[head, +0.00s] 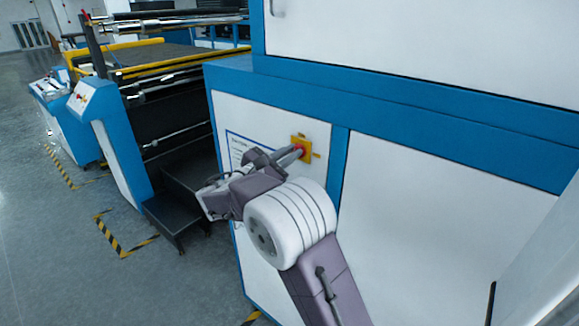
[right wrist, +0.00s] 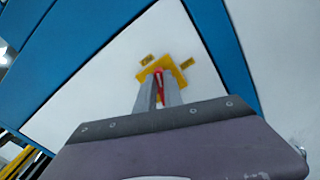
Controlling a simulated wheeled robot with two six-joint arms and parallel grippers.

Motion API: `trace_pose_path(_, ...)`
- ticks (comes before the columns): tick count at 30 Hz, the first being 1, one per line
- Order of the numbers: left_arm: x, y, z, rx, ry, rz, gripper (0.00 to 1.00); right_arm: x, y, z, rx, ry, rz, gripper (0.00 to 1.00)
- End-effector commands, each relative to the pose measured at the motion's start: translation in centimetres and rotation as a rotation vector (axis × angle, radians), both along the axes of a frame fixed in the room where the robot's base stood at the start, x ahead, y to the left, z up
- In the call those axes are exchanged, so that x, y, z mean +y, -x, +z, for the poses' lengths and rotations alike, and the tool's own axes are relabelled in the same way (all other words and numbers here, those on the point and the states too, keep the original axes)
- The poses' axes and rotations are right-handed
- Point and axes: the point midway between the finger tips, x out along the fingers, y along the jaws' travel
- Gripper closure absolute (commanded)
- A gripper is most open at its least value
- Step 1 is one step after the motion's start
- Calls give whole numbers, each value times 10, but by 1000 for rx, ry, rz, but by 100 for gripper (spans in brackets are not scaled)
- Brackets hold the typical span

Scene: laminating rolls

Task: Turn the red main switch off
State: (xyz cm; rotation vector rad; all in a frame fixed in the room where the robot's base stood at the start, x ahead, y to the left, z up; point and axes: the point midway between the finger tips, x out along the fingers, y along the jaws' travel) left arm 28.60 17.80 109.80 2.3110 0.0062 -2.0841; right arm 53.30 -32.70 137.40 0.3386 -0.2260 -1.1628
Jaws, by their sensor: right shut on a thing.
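The red main switch (head: 300,149) sits on a yellow square plate (head: 307,143) on the white side panel of the blue-framed machine. In the right wrist view the red switch handle (right wrist: 159,84) shows between my two fingers, in front of the yellow plate (right wrist: 176,72). My right gripper (head: 297,153) reaches the switch from the left and is shut on its red handle. It also shows in the right wrist view (right wrist: 158,88). The fingers hide part of the handle. My left gripper is not in view.
A printed sign (head: 238,146) is on the panel left of the switch. Dark steps (head: 178,207) stand left of the machine. A blue and white control console (head: 112,140) and a roller line lie beyond. The grey floor (head: 50,250) at left is open.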

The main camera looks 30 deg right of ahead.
Motion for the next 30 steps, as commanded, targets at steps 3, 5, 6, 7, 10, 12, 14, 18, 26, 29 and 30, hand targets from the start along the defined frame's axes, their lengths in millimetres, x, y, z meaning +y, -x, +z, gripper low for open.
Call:
trace_pose_path(3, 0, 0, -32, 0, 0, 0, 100, -1, 2, -9, -108, -42, -1, 100)
trace_pose_path(5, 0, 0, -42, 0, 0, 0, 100, -1, 3, -10, -161, -65, -1, 100)
trace_pose_path(6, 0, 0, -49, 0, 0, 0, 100, -1, 3, -10, -197, -79, -1, 100)
trace_pose_path(7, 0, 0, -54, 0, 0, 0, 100, -2, 3, -11, -223, -91, -1, 100)
trace_pose_path(10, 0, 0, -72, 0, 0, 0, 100, -2, 4, -11, -310, -127, 1, 100)
trace_pose_path(12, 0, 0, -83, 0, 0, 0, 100, -2, 5, -12, -371, -151, 0, 100)
trace_pose_path(14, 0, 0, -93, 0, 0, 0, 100, -2, 6, -13, -425, -174, 0, 100)
trace_pose_path(18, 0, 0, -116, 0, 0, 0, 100, -3, 7, -14, -547, -226, 0, 100)
trace_pose_path(26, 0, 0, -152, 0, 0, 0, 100, -4, 9, -16, -767, -316, -1, 100)
trace_pose_path(29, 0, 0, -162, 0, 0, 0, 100, -4, 9, -16, -842, -348, -1, 100)
trace_pose_path(30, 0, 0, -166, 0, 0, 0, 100, -4, 9, -17, -870, -360, -1, 100)
